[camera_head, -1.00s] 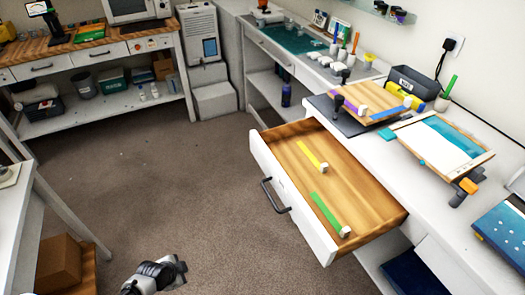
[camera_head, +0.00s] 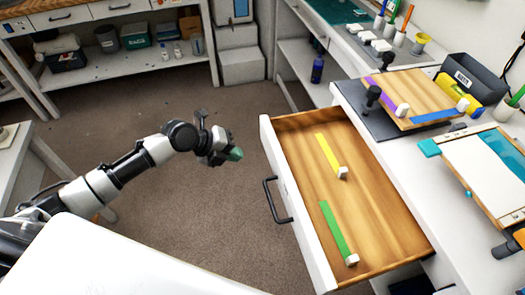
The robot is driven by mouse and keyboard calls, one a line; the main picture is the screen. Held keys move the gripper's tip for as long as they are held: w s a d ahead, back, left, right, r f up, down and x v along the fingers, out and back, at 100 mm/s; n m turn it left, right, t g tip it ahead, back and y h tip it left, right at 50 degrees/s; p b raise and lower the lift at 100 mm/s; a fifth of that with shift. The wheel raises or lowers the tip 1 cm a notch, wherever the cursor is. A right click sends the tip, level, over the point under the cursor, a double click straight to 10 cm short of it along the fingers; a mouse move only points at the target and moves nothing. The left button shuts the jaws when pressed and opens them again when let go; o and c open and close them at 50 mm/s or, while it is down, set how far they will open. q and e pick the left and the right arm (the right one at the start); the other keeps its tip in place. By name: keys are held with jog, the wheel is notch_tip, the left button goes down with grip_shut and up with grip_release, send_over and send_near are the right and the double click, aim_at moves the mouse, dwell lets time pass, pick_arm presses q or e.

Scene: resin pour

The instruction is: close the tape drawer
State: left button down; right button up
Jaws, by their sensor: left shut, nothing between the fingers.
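The tape drawer (camera_head: 375,215) stands pulled out from the white workbench, with a wooden inside and a white front. Its dark bar handle (camera_head: 276,199) is on the front, facing left. A yellow tape strip (camera_head: 328,153) and a green tape strip (camera_head: 334,229), each with a small white block at one end, lie in the drawer. My left gripper (camera_head: 234,154) is shut and empty in front of the drawer, to the left of the drawer front and handle, apart from both. My right gripper is not in view.
The workbench (camera_head: 398,158) carries a wooden board with tape (camera_head: 418,92), a framed panel (camera_head: 485,165) and a dark bin (camera_head: 470,76). Shelving (camera_head: 125,70) stands at the far left. A table (camera_head: 65,150) is at the left. The floor before the drawer is open.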

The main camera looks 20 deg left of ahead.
aim_at(271, 158)
pick_arm(q)
jog(key=w+d+f, duration=0.1)
jog(key=w+d+f+p, duration=0.1)
jog(key=d, duration=0.1)
jog(key=w+d+f+p, duration=0.1)
jog(key=w+d, duration=0.1)
jog(key=shift+d, duration=0.25)
jog(key=shift+w+d+f, duration=0.2)
jog(key=shift+w+d, duration=0.1)
jog(key=shift+d, duration=0.15)
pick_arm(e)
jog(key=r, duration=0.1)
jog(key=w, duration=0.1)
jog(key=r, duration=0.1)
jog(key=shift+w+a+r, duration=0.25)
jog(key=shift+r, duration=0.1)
